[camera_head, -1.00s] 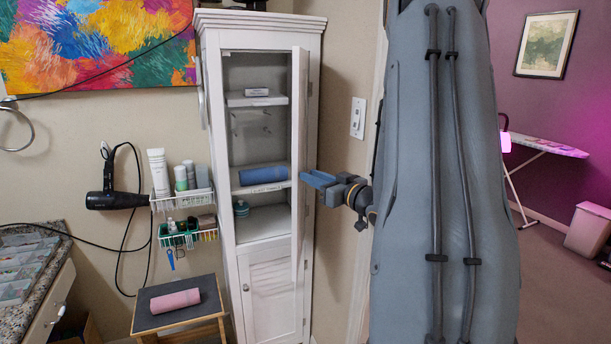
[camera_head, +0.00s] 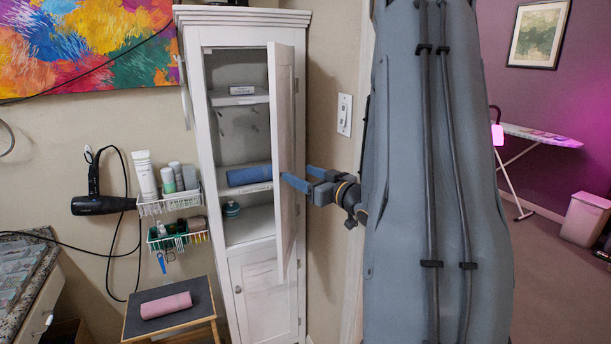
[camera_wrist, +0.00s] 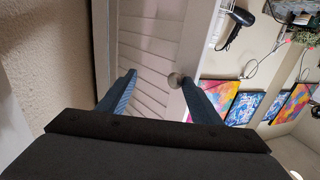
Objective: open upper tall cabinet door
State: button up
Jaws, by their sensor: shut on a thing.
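The white tall cabinet (camera_head: 187,110) stands left of centre in the head view. Its upper door (camera_head: 287,120) is swung out well ajar, hinged on the right, with its outer face partly showing. My gripper (camera_head: 298,180) is at the door's free edge, about halfway up the cabinet, and is shut on the door. In the wrist view my gripper (camera_wrist: 160,88) has its two blue fingers apart, with slatted panel between them. A round knob (camera_wrist: 174,80) touches or nearly touches the right fingertip. The exact contact is hidden.
Open shelves hold a blue roll (camera_head: 249,175) and a teal jar (camera_head: 231,209). The lower door (camera_head: 265,300) is closed. A stool (camera_head: 200,297) with a pink roll (camera_head: 166,305) stands in front at left. A wall with a switch (camera_head: 344,114) is close on the right.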

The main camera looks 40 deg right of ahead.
jog(key=shift+w+d+r, duration=0.15)
jog(key=shift+d+r, duration=0.1)
jog(key=shift+r, duration=0.1)
jog(key=shift+c, duration=0.2)
jog(key=s+b, duration=0.2)
jog(key=s, duration=0.6)
jog(key=shift+f, duration=0.3)
